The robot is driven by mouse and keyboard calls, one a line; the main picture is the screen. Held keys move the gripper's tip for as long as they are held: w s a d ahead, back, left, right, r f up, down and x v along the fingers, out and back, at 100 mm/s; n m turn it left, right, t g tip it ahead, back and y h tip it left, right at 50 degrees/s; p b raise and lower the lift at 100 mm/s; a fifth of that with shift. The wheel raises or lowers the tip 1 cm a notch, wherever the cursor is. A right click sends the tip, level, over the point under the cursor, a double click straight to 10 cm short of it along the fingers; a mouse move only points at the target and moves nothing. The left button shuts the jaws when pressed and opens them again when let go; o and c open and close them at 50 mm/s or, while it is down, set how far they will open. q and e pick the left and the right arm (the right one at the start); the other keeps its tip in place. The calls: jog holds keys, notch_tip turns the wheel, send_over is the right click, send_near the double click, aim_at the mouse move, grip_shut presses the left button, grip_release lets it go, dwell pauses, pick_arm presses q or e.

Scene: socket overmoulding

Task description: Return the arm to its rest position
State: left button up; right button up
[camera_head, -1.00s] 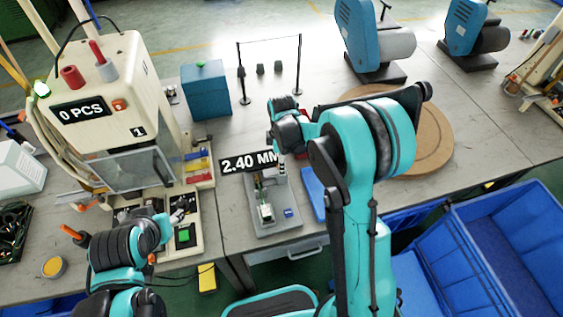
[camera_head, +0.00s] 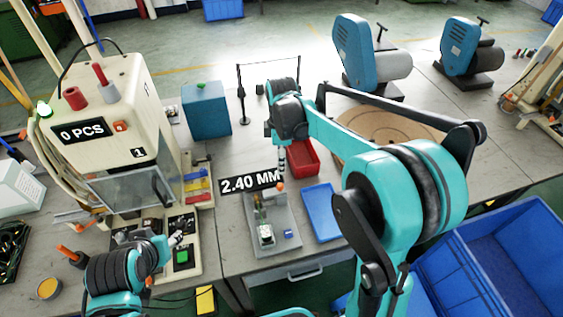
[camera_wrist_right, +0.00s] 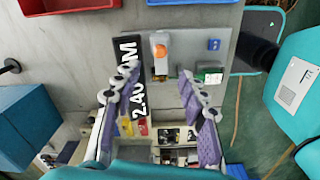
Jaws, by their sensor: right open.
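My right arm reaches in from the lower right of the head view, its elbow swung out to the right. Its gripper (camera_head: 281,160) hangs above the bench, behind the grey measuring fixture (camera_head: 288,238) with the "2.40 MM" sign (camera_head: 250,181). In the right wrist view the two purple fingers (camera_wrist_right: 162,92) are spread apart with nothing between them, and the fixture (camera_wrist_right: 190,42) lies below. My left arm is at the lower left, its gripper (camera_head: 172,240) by the moulding machine (camera_head: 100,110); its fingers are too small to read.
A blue tray (camera_head: 322,212) and a red bin (camera_head: 305,160) lie beside the fixture. A round wooden board (camera_head: 360,125) lies behind my right arm. A blue box (camera_head: 206,108) stands at the back, blue machines (camera_head: 357,50) at the back right, and blue crates (camera_head: 500,255) at the lower right.

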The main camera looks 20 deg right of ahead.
dwell(0.3)
jog(key=s+d+r+m+t, duration=0.1)
jog(key=s+m+t, duration=0.2)
jog(key=s+m, duration=0.4)
jog(key=s+r+m+t, duration=0.2)
jog(key=s+m+t, duration=0.2)
jog(key=s+m, duration=0.4)
jog(key=s, duration=0.4)
jog(key=shift+d, duration=0.35)
